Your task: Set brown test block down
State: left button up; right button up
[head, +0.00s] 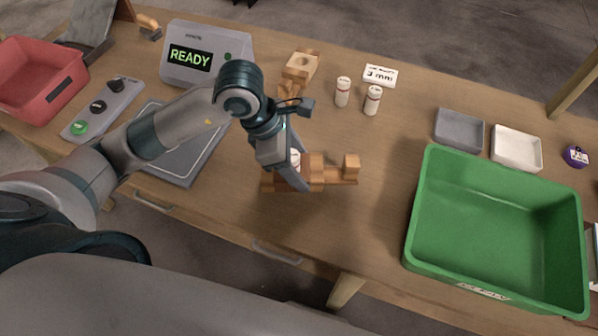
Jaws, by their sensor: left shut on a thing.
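My left gripper (291,176) reaches down over the middle of the table and is shut on the brown test block (315,168). The gripper's fingers cover part of the block. Lighter wooden pieces (350,168) show right beside and under it, and I cannot tell whether the block touches them or the table. A white vial (296,156) shows partly behind the fingers. My right gripper is not in view.
A grey detector reading READY (192,57) stands at the back left, with a button panel (101,108) and red bin (38,75). Two white vials (343,92) (373,100) stand behind the gripper. A green bin (422,192) and small trays (459,130) (516,150) are at right.

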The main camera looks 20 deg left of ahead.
pick_arm(q)
jog(key=shift+f, duration=0.2)
notch_tip(320, 180, down, 3)
jog(key=shift+f+p, duration=0.15)
jog(key=shift+p, duration=0.65)
jog(key=shift+f, duration=0.15)
jog(key=shift+w+f, duration=0.1)
jog(key=shift+f, duration=0.05)
jog(key=shift+f+b, duration=0.1)
jog(key=shift+b, duration=0.2)
jog(key=o, duration=1.3)
